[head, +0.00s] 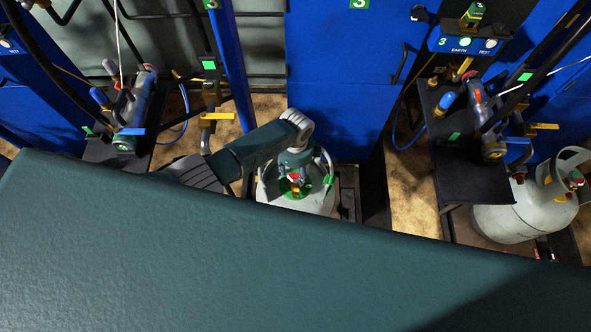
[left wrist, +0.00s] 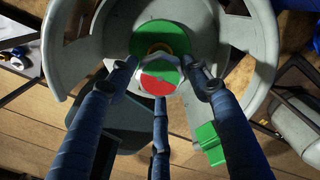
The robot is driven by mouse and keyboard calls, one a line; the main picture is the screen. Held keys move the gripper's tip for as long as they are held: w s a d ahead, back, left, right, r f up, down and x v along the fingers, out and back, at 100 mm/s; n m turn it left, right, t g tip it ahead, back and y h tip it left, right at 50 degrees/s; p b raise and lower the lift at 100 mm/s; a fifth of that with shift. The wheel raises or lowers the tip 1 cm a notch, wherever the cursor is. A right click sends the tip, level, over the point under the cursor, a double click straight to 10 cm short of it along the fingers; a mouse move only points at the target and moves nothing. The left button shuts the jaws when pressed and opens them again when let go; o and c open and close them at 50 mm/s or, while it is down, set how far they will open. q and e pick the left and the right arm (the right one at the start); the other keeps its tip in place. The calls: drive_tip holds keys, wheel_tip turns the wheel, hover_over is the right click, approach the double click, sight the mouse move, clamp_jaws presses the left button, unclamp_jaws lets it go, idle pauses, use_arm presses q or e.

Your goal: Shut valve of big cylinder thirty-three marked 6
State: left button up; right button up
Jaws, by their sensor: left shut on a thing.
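A big grey cylinder (head: 318,204) stands low in the middle of the head view. Its number cannot be read. Its collar (left wrist: 257,45) curves around the valve in the left wrist view. The valve knob (left wrist: 161,78) has a red, green and white top, above a green disc (left wrist: 160,36). My left gripper (head: 294,181) reaches down over the cylinder. In the left wrist view its blue fingers (left wrist: 160,82) close around the knob from both sides and from below. They partly hide the knob's sides. My right gripper is not in view.
A second stand (head: 112,150) with a hose fitting is at the left. Blue panels (head: 335,75) rise behind. A green block (left wrist: 209,143) lies close to the right finger.

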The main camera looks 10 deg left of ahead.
sight(297, 173)
use_arm(q)
drive_tip(key=shift+d+m, duration=0.25)
drive_tip(key=shift+m, duration=0.15)
drive_tip(key=o, duration=1.2)
drive_tip(key=shift+c, duration=0.2)
drive_tip(key=shift+a, duration=0.1)
drive_tip(key=shift+r, duration=0.15)
wheel_tip(297, 173, up, 12)
